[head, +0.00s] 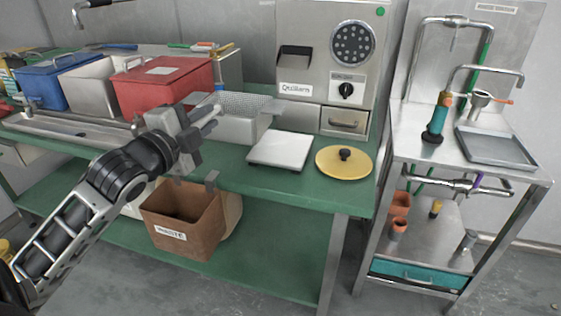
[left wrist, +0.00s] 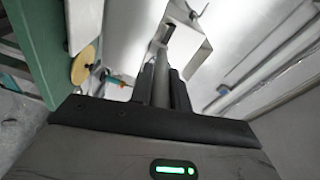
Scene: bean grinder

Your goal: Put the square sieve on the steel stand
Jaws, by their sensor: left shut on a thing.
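The square sieve (head: 243,102) is a flat grey mesh with a handle on its left side. My left gripper (head: 196,120) is shut on that handle and holds the sieve roughly level over the back of the green bench. In the left wrist view my left gripper (left wrist: 160,88) has its fingers around the grey handle (left wrist: 158,58), with part of the sieve frame beyond. A pale grey box-like piece, seemingly the steel stand (head: 236,130), is directly below the mesh. The sieve covers its top, so I cannot tell whether they touch. My right gripper is not in view.
A white square plate (head: 280,150) and a yellow lid (head: 344,162) lie to the right. The grinder (head: 335,60) stands behind. Red (head: 165,85) and blue (head: 52,85) bins are at left. A brown waste bin (head: 183,218) hangs at the bench front. A steel cart (head: 420,150) stands at right.

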